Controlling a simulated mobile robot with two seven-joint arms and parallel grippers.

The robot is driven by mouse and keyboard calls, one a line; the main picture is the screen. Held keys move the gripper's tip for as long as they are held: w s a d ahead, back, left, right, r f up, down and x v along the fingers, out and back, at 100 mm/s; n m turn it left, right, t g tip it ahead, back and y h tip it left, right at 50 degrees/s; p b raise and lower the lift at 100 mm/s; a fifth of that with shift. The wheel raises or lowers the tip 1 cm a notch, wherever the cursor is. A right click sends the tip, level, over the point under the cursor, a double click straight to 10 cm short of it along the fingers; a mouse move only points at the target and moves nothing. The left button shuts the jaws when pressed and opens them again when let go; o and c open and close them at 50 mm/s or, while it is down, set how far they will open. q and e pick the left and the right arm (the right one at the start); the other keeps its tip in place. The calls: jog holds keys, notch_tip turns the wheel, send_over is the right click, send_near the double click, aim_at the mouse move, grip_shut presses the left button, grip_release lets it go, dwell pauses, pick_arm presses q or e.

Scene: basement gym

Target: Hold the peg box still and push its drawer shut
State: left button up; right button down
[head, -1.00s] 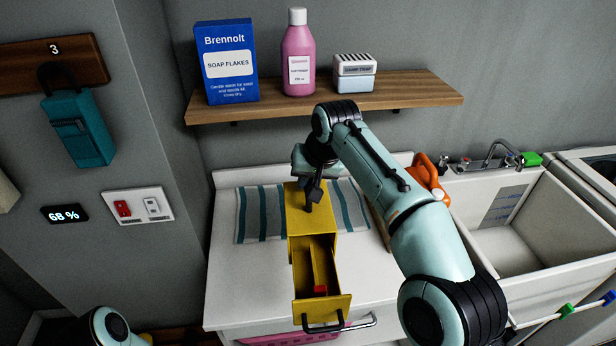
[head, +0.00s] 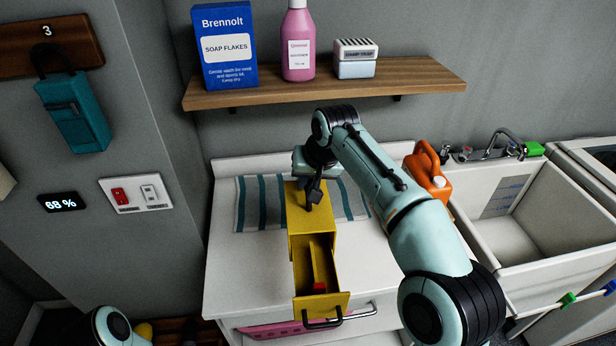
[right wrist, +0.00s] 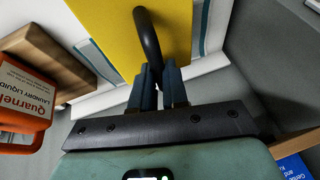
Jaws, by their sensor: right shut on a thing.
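The yellow peg box (head: 311,237) stands on the white counter, partly on a striped towel. Its drawer (head: 335,303) is pulled well out toward me, with a black handle (head: 322,323) on its front. A red piece (head: 319,287) lies inside the drawer near its front. My right gripper (head: 314,193) is above the box's top and shut on the box's black top handle. In the right wrist view the fingers (right wrist: 158,85) close around this curved handle (right wrist: 147,40), against the yellow box (right wrist: 100,25). My left gripper is out of view; only part of my left arm shows at bottom left.
The striped towel (head: 259,205) lies on the counter (head: 245,270). An orange jug (head: 428,173) stands to the right, before the sink (head: 530,222). A wooden shelf (head: 400,83) with soap goods hangs above. The counter left of the drawer is clear.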

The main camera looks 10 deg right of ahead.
jog(key=shift+f+b, duration=1.4)
jog(key=shift+f, duration=1.85)
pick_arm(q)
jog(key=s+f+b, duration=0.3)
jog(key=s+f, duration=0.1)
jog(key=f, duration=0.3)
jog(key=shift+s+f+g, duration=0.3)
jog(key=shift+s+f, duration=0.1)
pick_arm(e)
jog(key=shift+f, duration=3.4)
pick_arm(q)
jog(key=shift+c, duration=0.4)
